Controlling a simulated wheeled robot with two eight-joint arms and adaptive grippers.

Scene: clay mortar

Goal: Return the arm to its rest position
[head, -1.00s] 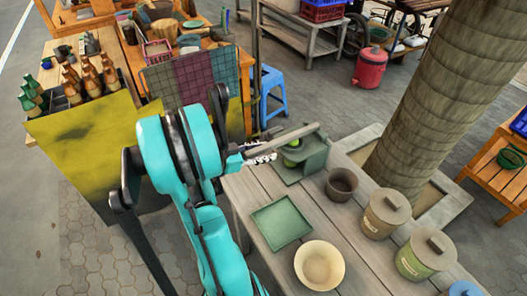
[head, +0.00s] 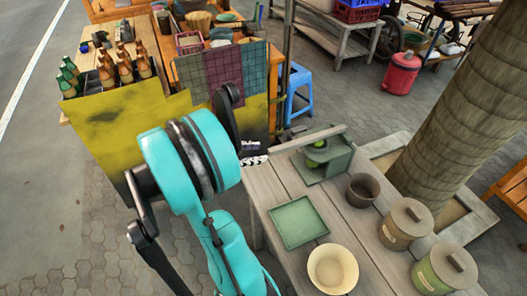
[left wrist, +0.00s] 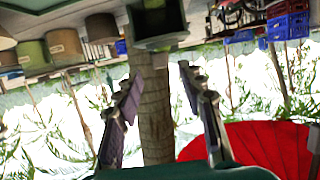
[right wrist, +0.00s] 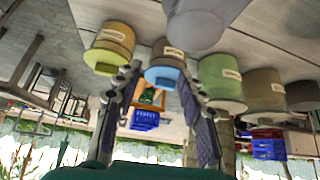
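My left arm reaches over the left side of the head view, and my left gripper (head: 255,157) shows only in part behind the arm, just left of the green holder's bar. In the left wrist view its two fingers (left wrist: 160,82) stand apart with nothing between them. My right gripper is outside the head view. In the right wrist view its fingers (right wrist: 158,84) are apart and empty, with several lidded jars beyond them. On the plank table (head: 275,193) stand a green holder (head: 336,165) with a bright green item in it, and a dark clay bowl (head: 359,191).
A square green tray (head: 299,222), a cream bowl (head: 333,268), a beige lidded jar (head: 398,232) and a green lidded jar (head: 432,275) share the table. A thick trunk (head: 470,110) rises behind it.

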